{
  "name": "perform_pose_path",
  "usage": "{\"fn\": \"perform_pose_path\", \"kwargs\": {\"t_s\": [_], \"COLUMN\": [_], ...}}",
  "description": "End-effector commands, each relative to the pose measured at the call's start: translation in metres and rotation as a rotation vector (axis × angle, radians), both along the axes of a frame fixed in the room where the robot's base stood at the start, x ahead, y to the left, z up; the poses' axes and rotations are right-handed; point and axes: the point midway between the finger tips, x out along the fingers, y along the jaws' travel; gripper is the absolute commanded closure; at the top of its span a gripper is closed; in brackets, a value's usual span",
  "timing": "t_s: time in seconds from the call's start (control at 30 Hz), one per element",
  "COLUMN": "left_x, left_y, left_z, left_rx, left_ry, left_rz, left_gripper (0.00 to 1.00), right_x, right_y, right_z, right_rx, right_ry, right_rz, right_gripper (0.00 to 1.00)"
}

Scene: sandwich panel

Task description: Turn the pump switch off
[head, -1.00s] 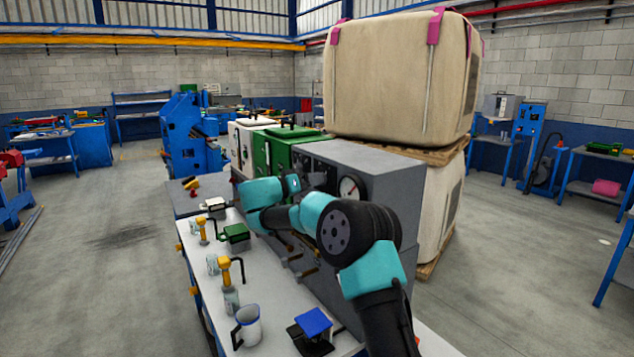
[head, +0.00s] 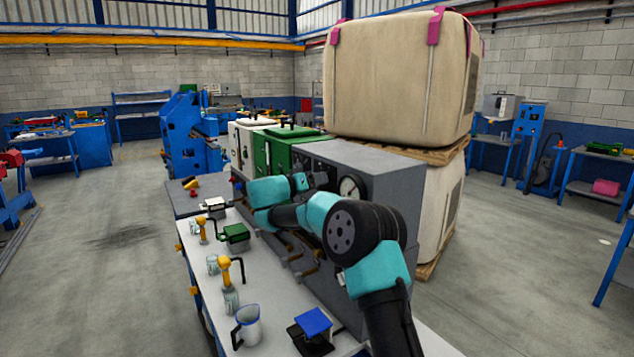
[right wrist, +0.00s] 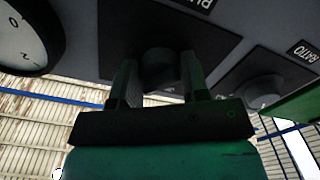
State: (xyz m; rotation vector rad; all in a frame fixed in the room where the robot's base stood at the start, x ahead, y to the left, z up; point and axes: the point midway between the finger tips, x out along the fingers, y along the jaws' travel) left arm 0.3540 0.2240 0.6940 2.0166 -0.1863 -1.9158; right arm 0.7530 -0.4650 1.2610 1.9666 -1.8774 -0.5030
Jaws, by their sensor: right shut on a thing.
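The grey panel box (head: 385,182) stands on the bench with its dark control face toward my right arm. My right gripper (head: 318,179) is at the upper part of that face, just left of the round gauge. In the right wrist view my right gripper (right wrist: 160,84) has its two fingers on either side of a dark round knob (right wrist: 158,62) on a black plate, shut on it. The label by this knob is cut off, and its pointer position cannot be read. My left gripper is not in view.
A white gauge (head: 350,187) sits beside the gripper. A second knob (right wrist: 262,90) with a RATIO label is close on the right in the wrist view. A green box (head: 275,150) adjoins the panel. A jug (head: 247,325) and blue-topped item (head: 313,322) stand on the bench.

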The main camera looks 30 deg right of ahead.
Motion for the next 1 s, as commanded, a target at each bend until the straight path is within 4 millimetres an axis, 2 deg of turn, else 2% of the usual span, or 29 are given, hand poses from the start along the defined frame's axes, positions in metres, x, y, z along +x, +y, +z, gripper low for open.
{"fn": "perform_pose_path", "kwargs": {"t_s": [0.27, 0.57, 1.0], "left_x": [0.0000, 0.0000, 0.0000], "left_y": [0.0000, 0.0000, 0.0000], "left_z": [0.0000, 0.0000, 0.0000], "left_rx": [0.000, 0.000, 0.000], "left_ry": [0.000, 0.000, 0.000], "left_rz": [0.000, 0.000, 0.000], "left_gripper": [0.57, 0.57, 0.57], "right_x": [-0.0001, -0.0002, -0.0007], "right_y": [0.0001, 0.0002, 0.0003], "right_z": [0.0000, 0.0000, 0.0003], "right_rx": [0.000, -0.005, -0.020], "right_ry": [0.009, 0.102, 0.451], "right_rz": [0.000, 0.000, -0.001], "right_gripper": [0.82, 0.82, 0.82]}}
